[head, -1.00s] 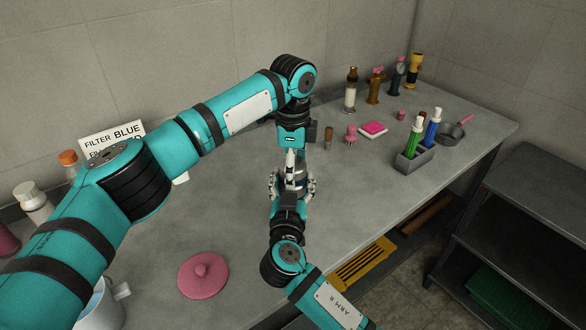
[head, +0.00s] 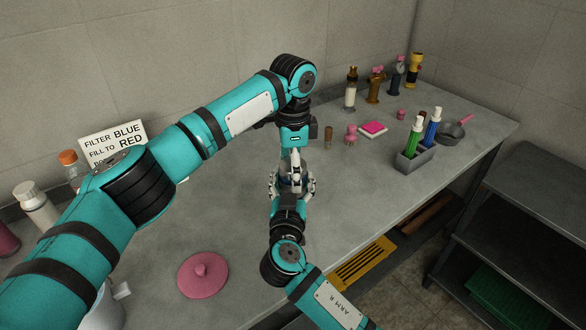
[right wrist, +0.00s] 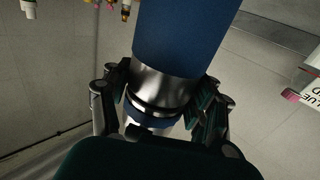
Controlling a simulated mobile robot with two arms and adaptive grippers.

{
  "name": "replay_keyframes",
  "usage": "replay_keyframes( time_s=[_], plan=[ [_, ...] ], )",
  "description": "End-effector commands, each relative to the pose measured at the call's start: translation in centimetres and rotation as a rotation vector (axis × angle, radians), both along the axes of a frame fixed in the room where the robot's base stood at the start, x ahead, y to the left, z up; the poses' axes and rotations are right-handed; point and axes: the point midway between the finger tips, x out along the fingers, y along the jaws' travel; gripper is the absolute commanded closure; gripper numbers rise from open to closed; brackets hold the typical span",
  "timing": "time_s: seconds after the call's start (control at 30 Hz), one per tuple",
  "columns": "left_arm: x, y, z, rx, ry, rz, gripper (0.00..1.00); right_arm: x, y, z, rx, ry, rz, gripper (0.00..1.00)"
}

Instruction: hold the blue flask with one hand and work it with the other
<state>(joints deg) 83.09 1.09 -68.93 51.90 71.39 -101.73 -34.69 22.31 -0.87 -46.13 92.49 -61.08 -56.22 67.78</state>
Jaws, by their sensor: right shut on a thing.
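The blue flask (right wrist: 182,35) fills the upper middle of the right wrist view, with a broad silver band (right wrist: 160,88) around it. My right gripper (right wrist: 158,115) is shut on it there, one finger on each side of the banded part. In the head view my right gripper (head: 291,184) is above the middle of the bench, and the flask is mostly hidden between the two hands. My left gripper (head: 292,158) points down from above, right over the right gripper. Its fingers are too small and overlapped to tell whether they are open or shut.
A pink lid (head: 203,274) lies on the bench (head: 225,225). A sign (head: 113,143) and bottles (head: 36,203) stand at left. A brown cork-like piece (head: 328,136), a pink sponge (head: 373,129), a grey caddy (head: 415,160) and a pan (head: 450,131) are at right.

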Motion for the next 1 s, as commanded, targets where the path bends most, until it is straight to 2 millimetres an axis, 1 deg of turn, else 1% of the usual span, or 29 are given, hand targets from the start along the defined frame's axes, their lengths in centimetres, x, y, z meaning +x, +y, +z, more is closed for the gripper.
replay_keyframes(
  time_s=[0.27,0.37,0.63,0.7,0.87,0.9,1.0],
  plan=[
    [0.0,0.0,0.1,0.000,0.000,-0.001,0.20,0.0,0.0,0.0,0.000,0.000,0.000,1.00],
    [0.0,0.0,0.8,0.000,-0.001,-0.001,0.20,0.0,0.0,0.0,0.001,0.000,0.000,1.00],
    [0.0,0.0,4.2,0.000,-0.001,0.001,0.20,0.0,0.0,0.0,0.001,0.000,0.000,1.00],
    [0.0,0.0,4.5,0.001,0.000,0.000,0.20,0.0,0.0,0.0,0.000,0.000,0.000,1.00],
    [0.0,0.0,4.5,0.001,0.000,-0.001,0.20,0.0,0.0,0.0,0.000,0.000,0.000,1.00],
    [0.0,0.0,4.5,0.001,0.000,-0.001,0.20,0.0,0.0,0.0,0.000,0.000,0.000,0.40],
    [0.0,0.0,4.5,0.001,0.001,-0.001,0.20,0.0,0.0,0.0,0.000,0.000,0.000,0.27]
  ],
)
